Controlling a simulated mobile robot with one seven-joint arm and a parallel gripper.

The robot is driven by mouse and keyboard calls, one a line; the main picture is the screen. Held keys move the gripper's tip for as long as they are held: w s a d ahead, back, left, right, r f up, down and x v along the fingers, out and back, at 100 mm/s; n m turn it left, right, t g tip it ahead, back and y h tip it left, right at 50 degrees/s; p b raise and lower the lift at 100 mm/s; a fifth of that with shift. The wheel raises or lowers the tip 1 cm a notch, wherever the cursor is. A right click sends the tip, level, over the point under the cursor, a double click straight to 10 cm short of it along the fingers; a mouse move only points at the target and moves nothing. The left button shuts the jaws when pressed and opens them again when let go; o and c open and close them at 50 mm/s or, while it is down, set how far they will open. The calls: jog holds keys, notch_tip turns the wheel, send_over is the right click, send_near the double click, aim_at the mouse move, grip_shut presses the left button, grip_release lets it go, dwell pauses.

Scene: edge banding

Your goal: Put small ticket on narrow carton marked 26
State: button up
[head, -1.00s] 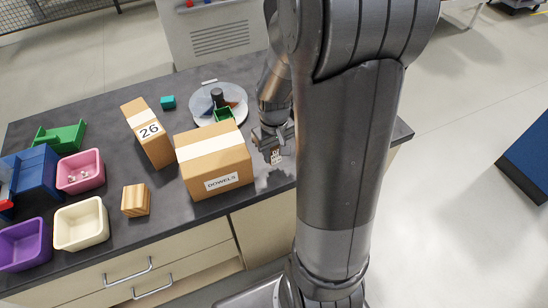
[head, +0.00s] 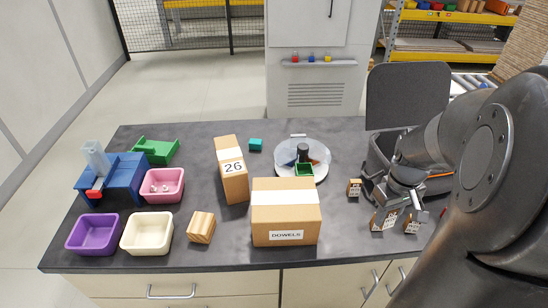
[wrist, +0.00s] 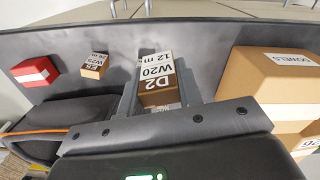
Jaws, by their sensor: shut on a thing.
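The narrow carton (head: 235,188) marked 26 stands upright on the table, left of the middle, with a white band near its top. My gripper (head: 399,207) is at the right of the table, well away from this carton. It is shut on a small tan box with white labels (head: 384,220). In the wrist view this labelled box (wrist: 157,80) sits between the fingers and reads W20, 12 m and D2. I cannot make out a separate small ticket.
The wide DOWELS carton (head: 285,218) stands between my gripper and the narrow carton. Other small labelled boxes (head: 412,224) (head: 354,188) stand near my gripper. A round clear tray (head: 318,158) is behind. A wooden block (head: 201,228) and several bins (head: 146,232) are left.

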jog(key=w+a+r+n, duration=0.3)
jog(key=w+a+n, duration=0.15)
jog(key=w, duration=0.25)
jog(key=w+a+r+n, duration=0.3)
jog(key=w+a, duration=0.2)
jog(key=w, duration=0.2)
jog(key=w+a+r+n, duration=0.3)
jog(key=w+a+n, duration=0.15)
jog(key=a, duration=0.55)
jog(key=w+a+r+n, duration=0.3)
jog(key=w+a, duration=0.2)
jog(key=a, duration=0.5)
send_over(229, 160)
jog(key=f, duration=0.6)
jog(key=shift+s+d+f, duration=0.1)
jog(key=shift+d+f, duration=0.1)
jog(key=shift+d, duration=0.2)
jog(key=shift+a+f, duration=0.3)
jog(key=shift+a, duration=0.15)
jog(key=shift+f, duration=1.95)
jog(key=shift+f, duration=0.15)
jog(key=o, duration=0.9)
jog(key=shift+o, duration=0.2)
